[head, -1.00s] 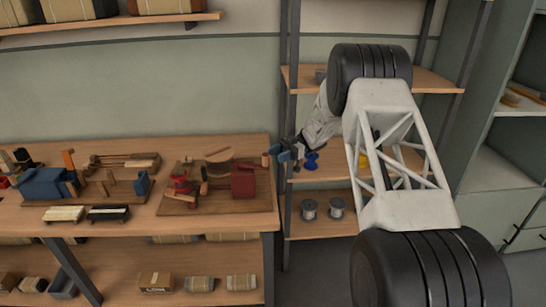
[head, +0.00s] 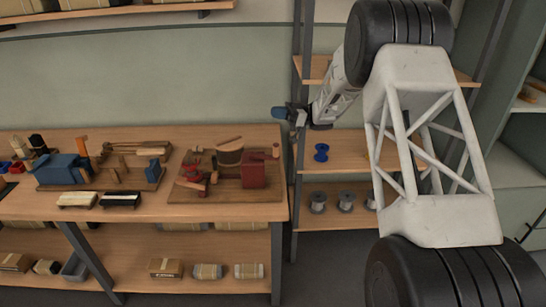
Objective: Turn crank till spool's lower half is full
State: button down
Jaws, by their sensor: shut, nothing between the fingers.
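A winding device on a wooden board (head: 222,194) stands at the right end of the bench. It has a brown drum (head: 230,156) with a wooden bar across its top, a red block (head: 253,173) on the right and red parts (head: 193,165) on the left. Which part is the crank and how full any spool is are too small to tell. A blue spool (head: 321,152) stands on the rack shelf.
Grey spools (head: 318,202) stand on the lower rack shelf, one partly behind my arm. Another board with a blue block (head: 62,168) is left on the bench, with two brushes (head: 77,200) in front. A rack post (head: 297,70) rises near my gripper.

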jog(key=a+r+m+t+y, duration=0.3)
jog(key=r+m+t+y, duration=0.15)
jog(key=r, duration=0.45)
jog(key=a+m+t+h, duration=0.3)
jog(key=m+t+h, duration=0.2)
jog(key=m+t, duration=0.6)
jog(key=a+m+t+h, duration=0.45)
jog(key=m+t, duration=0.45)
jog(key=t, duration=0.5)
jog(key=s+d+f+m+g+h, duration=0.1)
jog(key=s+f+m+g+h, duration=1)
jog(key=s+f+m+h, duration=0.8)
notch_tip(320, 180, down, 3)
jog(key=m+h, duration=0.4)
jog(key=h, duration=0.4)
jog(key=shift+s+d+h, duration=0.3)
jog(key=shift+d, duration=0.1)
jog(key=shift+w+g, duration=0.1)
jog(key=shift+g, duration=0.15)
